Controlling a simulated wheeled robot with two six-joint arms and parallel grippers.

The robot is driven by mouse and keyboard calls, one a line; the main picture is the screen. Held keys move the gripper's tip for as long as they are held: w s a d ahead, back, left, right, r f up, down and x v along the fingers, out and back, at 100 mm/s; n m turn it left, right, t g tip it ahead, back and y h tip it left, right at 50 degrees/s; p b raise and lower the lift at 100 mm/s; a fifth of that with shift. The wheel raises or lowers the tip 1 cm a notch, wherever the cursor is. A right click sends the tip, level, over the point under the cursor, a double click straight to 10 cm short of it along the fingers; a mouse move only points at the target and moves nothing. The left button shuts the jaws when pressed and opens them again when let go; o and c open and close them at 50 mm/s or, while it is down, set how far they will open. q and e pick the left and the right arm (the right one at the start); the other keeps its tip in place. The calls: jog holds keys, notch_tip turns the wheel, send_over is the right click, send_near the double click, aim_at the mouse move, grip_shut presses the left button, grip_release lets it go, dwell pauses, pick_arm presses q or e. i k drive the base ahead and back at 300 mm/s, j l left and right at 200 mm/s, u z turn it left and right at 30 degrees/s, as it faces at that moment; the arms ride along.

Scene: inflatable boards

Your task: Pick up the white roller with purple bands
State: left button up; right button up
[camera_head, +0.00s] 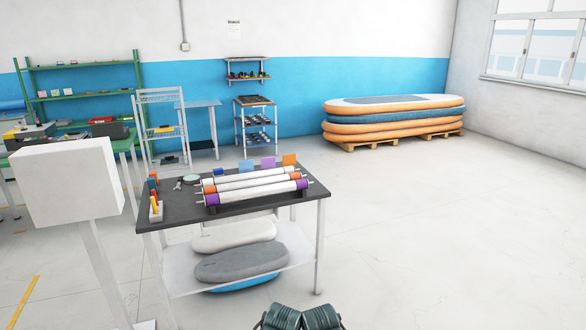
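The white roller with purple bands (257,193) lies on the dark tabletop of a table (175,213). It is the nearest of several rollers there, lying side by side in a dark rack. A purple band shows near each of its ends, and thin metal tips stick out past them. Right behind it lies a white roller with orange bands (252,183).
A white box on a post (68,182) stands at the left front. Small tools and an orange-handled block (156,210) sit at the table's left. Stacked boards (392,120) stand at the back right. The right floor is clear.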

aim_at(264, 190)
jog(key=i+u, duration=0.1)
jog(key=i, duration=0.7)
jog(key=i+l+u, duration=0.1)
jog(key=i, duration=0.7)
jog(key=i+l+u, duration=0.15)
jog(key=i+u, duration=0.2)
jog(key=i+l+u, duration=0.75)
jog(key=i+j, duration=0.05)
jog(key=i, duration=0.05)
